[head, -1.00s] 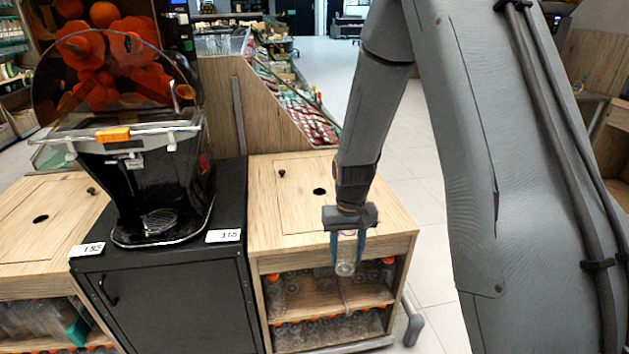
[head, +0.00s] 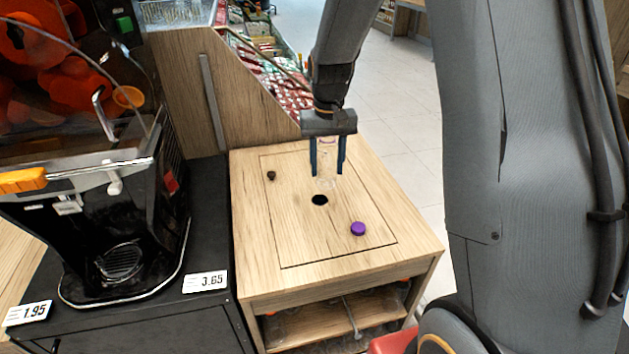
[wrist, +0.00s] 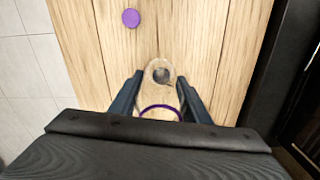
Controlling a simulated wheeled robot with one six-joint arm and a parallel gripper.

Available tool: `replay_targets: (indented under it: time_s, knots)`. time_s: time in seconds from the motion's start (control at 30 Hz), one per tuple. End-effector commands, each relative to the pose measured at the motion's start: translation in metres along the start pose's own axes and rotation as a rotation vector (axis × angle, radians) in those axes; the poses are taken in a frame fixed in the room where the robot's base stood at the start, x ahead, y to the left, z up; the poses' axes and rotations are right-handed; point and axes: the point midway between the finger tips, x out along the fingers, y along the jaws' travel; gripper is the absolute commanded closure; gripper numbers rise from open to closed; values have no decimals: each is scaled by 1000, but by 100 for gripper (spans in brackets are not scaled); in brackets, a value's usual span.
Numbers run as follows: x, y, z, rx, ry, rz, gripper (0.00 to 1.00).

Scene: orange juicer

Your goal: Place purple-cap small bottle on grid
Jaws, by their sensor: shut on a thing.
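My gripper (head: 327,171) is shut on a clear small bottle (head: 326,160), upright above the wooden counter top. In the wrist view the bottle (wrist: 160,95) sits between the two blue fingers and has a purple ring around its neck, with no cap on it. A purple cap (head: 358,229) lies on the counter top, apart from the bottle; it also shows in the wrist view (wrist: 131,18). The round grid (head: 122,262) of the black juicer is at the left, empty.
The juicer (head: 130,200) stands on a black cabinet with price cards (head: 205,281). A wooden side panel (head: 215,85) stands behind.

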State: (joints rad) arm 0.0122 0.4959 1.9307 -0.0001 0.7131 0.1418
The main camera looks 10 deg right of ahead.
Motion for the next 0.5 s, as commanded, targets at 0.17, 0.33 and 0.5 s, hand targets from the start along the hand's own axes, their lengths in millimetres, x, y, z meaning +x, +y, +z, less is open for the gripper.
replay_targets:
  time_s: [0.17,0.33,0.5]
  knots:
    - [27,-1,2,-1,-7,1,79]
    - [51,-1,2,-1,-5,1,79]
    - [61,0,1,0,-3,0,79]
